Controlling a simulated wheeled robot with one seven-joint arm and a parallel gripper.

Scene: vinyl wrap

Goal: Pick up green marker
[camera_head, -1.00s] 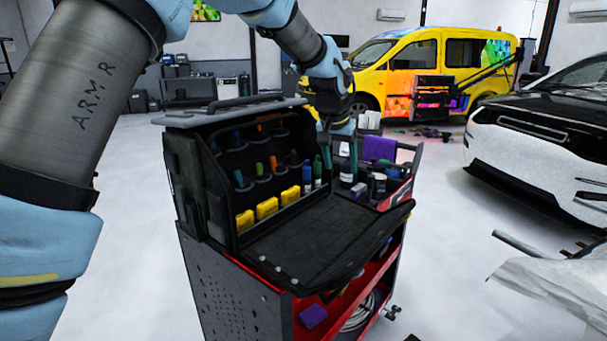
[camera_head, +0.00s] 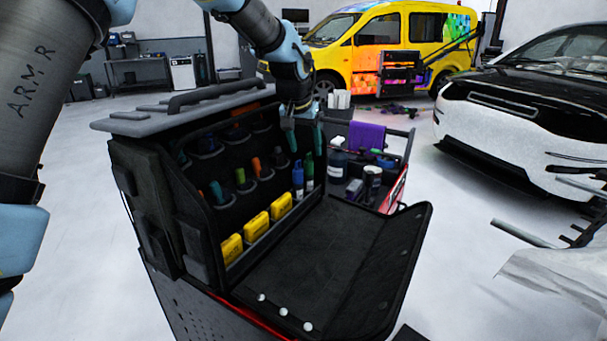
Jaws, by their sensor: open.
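The green marker (camera_head: 308,171) stands upright at the right end of the front row in the black open tool case, beside a blue marker (camera_head: 297,179). My gripper (camera_head: 304,138) points down just above these two markers. Its fingers are apart, with nothing seen between them. The fingertips look close to the green marker's top, but I cannot tell the exact gap in depth.
The tool case (camera_head: 365,262) has its front flap folded down and bare. Several yellow boxes (camera_head: 256,226) and coloured-handled tools fill its pockets. Bottles (camera_head: 338,160) and a purple cloth (camera_head: 367,136) are on the red cart to the right. Cars stand behind.

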